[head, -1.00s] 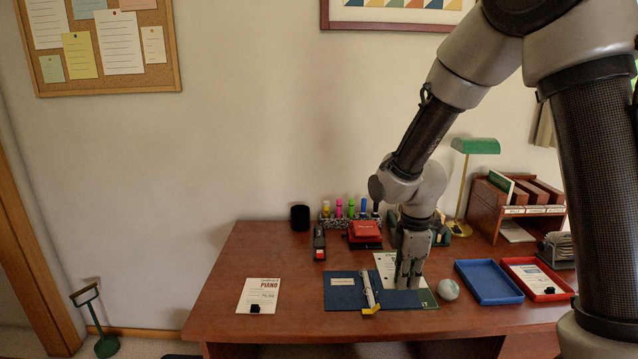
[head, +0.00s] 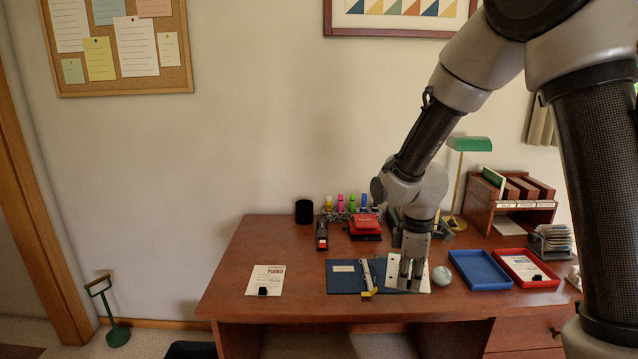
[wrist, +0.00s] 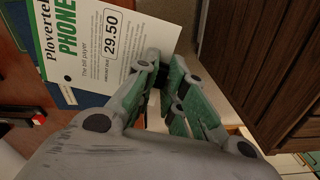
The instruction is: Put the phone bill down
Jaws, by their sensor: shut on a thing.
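The phone bill (wrist: 95,40) is a white sheet with a green "PHONE" heading and the amount 29.50, seen in the wrist view. A small black clip (wrist: 155,74) is on its edge. My gripper (wrist: 166,80) is shut on this clip and holds the bill. In the head view my gripper (head: 411,276) points down over the front of the desk, with the white bill (head: 422,284) partly hidden behind its fingers. The bill is close to the desk top; I cannot tell whether it touches it.
A pale round stone (head: 441,276), an empty blue tray (head: 480,270) and a red tray (head: 543,281) holding a paper are to the right. A piano flyer (head: 266,275) lies left, with bare desk (head: 303,285) beside it.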

